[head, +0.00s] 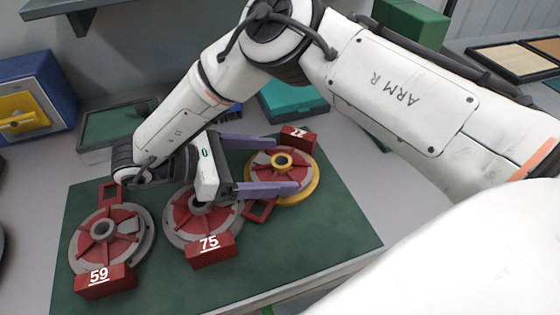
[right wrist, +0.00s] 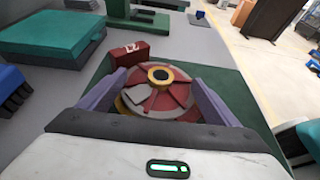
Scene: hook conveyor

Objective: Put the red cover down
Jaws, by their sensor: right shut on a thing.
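A round red cover (head: 267,160) with grey patches and a yellow-ringed centre hole is between the two purple fingers of my right gripper (head: 284,165). The fingers are shut on its sides. It also shows in the right wrist view (right wrist: 172,96), with the gripper (right wrist: 160,95) around it. A yellow round rim (head: 312,188) shows under and around the cover. I cannot tell whether the cover rests on it or hangs just above it. A red numbered block (head: 298,136) is at its far side. My left gripper is not in view.
A teal box (head: 293,100) and a blue box with yellow front (head: 35,97) stand behind. The mat's right front is clear.

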